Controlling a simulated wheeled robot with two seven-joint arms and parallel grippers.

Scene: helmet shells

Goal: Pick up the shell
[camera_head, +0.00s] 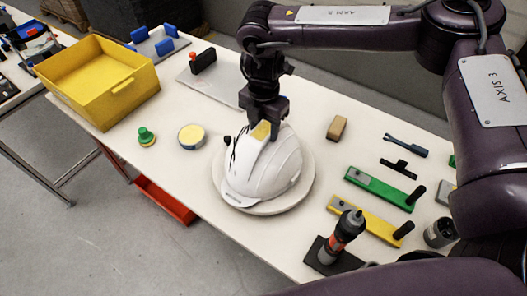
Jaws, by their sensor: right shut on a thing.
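The white helmet shell (262,172) sits on a round pale base (301,196) in the middle of the table. My right gripper (264,131) comes down from above and is shut on the upper back part of the shell. A small yellowish patch shows between its fingers. Thin dark strands hang at the shell's left side. The shell still appears to rest on or just over the base; any gap is hidden. My left gripper is not in view.
A yellow bin (98,78) stands at the far left of the table (215,215). A round tin (191,136) and a green knob (146,136) lie left of the shell. Green (380,188) and yellow (365,220) tools and an upright red-black tool (342,237) lie right.

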